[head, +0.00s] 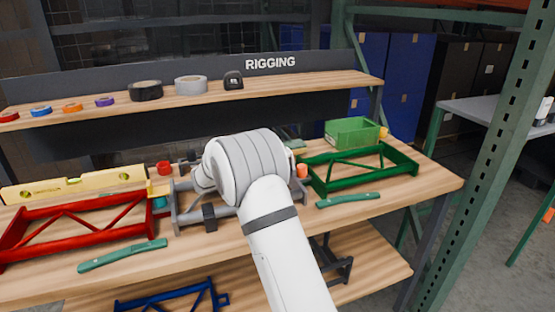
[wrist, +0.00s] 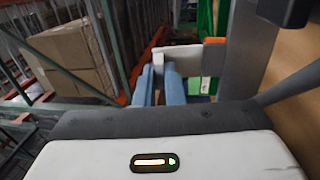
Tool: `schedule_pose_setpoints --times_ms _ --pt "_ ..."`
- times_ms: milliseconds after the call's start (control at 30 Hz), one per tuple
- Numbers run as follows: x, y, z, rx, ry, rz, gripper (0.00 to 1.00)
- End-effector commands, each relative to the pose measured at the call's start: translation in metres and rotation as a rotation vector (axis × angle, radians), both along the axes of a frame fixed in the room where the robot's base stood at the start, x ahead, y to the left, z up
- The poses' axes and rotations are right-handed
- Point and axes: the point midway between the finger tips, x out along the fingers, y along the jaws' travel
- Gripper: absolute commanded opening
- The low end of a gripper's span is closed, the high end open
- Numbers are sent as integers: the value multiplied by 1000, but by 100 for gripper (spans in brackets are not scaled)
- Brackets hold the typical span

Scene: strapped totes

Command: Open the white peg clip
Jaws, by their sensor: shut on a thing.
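The white peg clip (wrist: 184,55) shows in the wrist view as a pale piece beside a grey upright bar (wrist: 250,50). My gripper (wrist: 159,72) has its two blue fingers closed on the left end of the clip, with a white part between the tips. I cannot tell how far the clip is open. In the head view my white arm hides the gripper and the clip. The grey frame (head: 183,205) on the bench shows partly behind my arm.
A red frame (head: 75,225) stands to the left and a green frame (head: 360,165) to the right. A green bin (head: 352,133) stands at the back right. A shelf (head: 190,93) with tape rolls runs behind.

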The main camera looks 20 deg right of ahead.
Motion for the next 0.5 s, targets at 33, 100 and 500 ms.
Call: schedule_pose_setpoints --times_ms 33,100,500 --pt "-1 0 -2 -5 2 -1 0" --pt "0 0 -2 -11 1 -1 0" --pt "-1 0 -2 -14 2 -2 10"
